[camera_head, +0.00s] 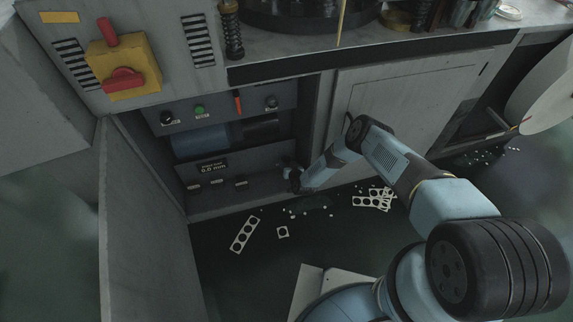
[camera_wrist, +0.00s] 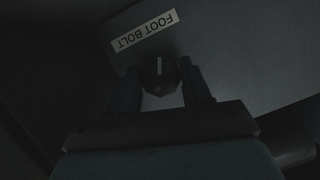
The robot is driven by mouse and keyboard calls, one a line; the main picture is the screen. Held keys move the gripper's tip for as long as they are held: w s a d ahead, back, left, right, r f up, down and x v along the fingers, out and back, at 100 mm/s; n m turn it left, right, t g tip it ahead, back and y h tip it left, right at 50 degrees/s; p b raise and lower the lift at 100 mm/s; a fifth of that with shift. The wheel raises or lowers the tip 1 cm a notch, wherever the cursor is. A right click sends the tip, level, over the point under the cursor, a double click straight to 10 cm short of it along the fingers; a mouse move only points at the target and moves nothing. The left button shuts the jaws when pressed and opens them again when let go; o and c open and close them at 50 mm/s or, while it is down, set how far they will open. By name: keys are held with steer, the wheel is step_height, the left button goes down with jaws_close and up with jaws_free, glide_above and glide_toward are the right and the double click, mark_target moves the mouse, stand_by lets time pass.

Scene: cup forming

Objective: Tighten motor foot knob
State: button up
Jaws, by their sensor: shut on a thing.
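In the wrist view a dark round knob (camera_wrist: 158,74) with a pale line mark sits between the two fingers of my gripper (camera_wrist: 162,82). The line runs nearly upright in the picture. A white label reading "FOOT BOLT" (camera_wrist: 146,30) appears upside down beside the knob, on a grey plate. In the head view my gripper (camera_head: 292,178) is at the right end of the open lower bay, low down near its floor. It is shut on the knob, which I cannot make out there. A blue cylinder, which looks like the motor (camera_head: 200,142), lies in the bay.
An open door (camera_head: 145,215) stands left. Perforated scraps (camera_head: 245,234) lie on the floor.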

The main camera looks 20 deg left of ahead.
steer(key=shift+d+m+y, duration=0.15)
steer(key=shift+m+y, duration=0.35)
steer(key=shift+m, duration=0.4)
steer(key=shift+g, duration=0.3)
steer(key=o, duration=1.1)
steer(key=shift+c, duration=0.2)
steer(key=v, duration=1.3)
steer(key=shift+s+d, duration=0.25)
steer(key=shift+s, duration=0.05)
steer(key=shift+f, duration=0.1)
